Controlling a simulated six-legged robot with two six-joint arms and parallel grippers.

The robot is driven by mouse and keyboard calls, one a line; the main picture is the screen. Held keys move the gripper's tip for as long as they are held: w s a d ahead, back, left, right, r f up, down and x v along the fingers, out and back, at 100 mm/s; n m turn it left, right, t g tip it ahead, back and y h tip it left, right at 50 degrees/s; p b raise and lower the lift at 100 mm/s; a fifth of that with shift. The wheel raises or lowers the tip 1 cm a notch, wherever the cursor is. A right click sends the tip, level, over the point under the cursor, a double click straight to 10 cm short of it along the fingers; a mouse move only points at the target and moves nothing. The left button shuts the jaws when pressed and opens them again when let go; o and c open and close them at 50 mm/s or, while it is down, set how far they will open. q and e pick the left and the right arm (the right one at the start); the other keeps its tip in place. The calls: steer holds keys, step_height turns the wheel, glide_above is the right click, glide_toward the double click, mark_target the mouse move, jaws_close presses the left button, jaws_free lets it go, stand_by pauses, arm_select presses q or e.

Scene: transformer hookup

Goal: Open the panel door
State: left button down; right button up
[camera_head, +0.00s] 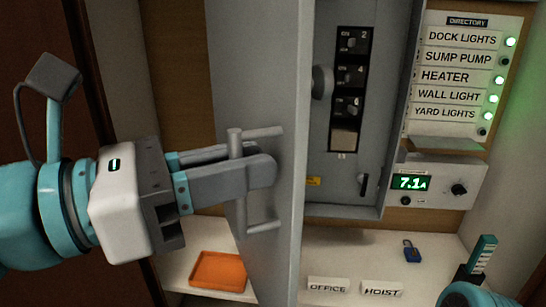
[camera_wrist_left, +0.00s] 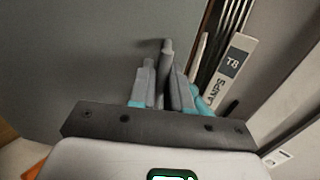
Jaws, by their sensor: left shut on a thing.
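The grey panel door (camera_head: 262,70) stands partly open in the head view, its edge toward me and the grey cabinet (camera_head: 380,100) showing to its right. A vertical bar handle (camera_head: 235,140) with two horizontal posts sticks out from the door. My left gripper (camera_head: 262,168) comes in from the left and is shut on this handle, its fingers around the bar between the posts. In the left wrist view, the fingers (camera_wrist_left: 165,88) close on the handle (camera_wrist_left: 167,48) against the grey door (camera_wrist_left: 80,50). The fingers of my right gripper do not show.
Breakers (camera_head: 350,75) sit inside the cabinet. A directory (camera_head: 465,75) and a meter box (camera_head: 440,183) are at right. An orange tray (camera_head: 218,271), OFFICE (camera_head: 328,286) and HOIST (camera_head: 381,288) labels and a blue padlock (camera_head: 411,252) lie on the shelf below.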

arm_select(q)
steer(key=s+a, duration=0.1)
steer(key=a, duration=0.7)
steer(key=shift+a, duration=0.2)
steer(key=shift+r, duration=0.1)
steer(key=c, duration=1.3)
jaws_free()
steer(key=shift+o, duration=0.2)
steer(key=shift+d, duration=0.1)
step_height(320, 180, up, 20)
steer(key=p, duration=0.9)
steer(key=shift+s, duration=0.1)
